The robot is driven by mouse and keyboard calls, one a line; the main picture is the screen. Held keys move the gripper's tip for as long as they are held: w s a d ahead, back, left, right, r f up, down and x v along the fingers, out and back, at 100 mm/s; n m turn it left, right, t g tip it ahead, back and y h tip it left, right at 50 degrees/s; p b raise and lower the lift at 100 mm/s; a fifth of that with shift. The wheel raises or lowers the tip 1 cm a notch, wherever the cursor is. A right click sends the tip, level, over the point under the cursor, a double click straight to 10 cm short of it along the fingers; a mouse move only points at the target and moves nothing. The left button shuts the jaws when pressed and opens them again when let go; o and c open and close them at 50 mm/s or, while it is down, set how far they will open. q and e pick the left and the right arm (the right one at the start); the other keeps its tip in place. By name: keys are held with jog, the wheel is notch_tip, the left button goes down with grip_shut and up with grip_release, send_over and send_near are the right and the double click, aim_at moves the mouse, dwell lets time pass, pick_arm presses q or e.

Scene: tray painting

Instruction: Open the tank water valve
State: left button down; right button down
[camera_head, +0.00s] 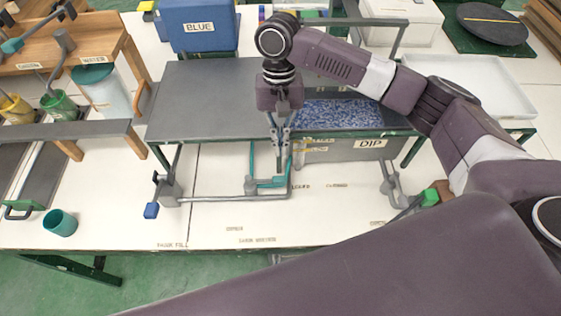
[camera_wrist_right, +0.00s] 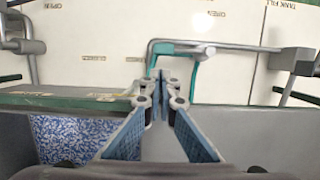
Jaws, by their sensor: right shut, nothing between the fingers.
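A teal, bent valve handle (camera_head: 268,183) sits on a grey pipe at the front of the dark tank table; it also shows in the right wrist view (camera_wrist_right: 188,52). My right gripper (camera_head: 281,150) points down at the table's front edge, just behind this handle. Its fingers are together and empty, and in the wrist view the fingertips (camera_wrist_right: 160,78) overlap the handle's near end; I cannot tell whether they touch it. A blue-handled valve (camera_head: 151,210) is at the pipe's left end. A green-handled valve (camera_head: 430,197) is at the right. My left gripper is out of view.
The dip tank (camera_head: 345,150) with speckled blue contents lies right of the gripper. A dark flat top (camera_head: 205,95) lies left. A teal cup (camera_head: 60,222) stands on the white surface at front left. The white surface before the pipe is mostly clear, with small labels.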

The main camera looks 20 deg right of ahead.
aim_at(267, 181)
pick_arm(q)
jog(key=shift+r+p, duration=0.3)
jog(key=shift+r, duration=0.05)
pick_arm(e)
jog(key=x, duration=0.6)
jog(key=shift+s+f, duration=0.1)
jog(key=shift+f, duration=0.2)
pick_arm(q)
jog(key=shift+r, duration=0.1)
pick_arm(e)
jog(key=shift+a, duration=0.1)
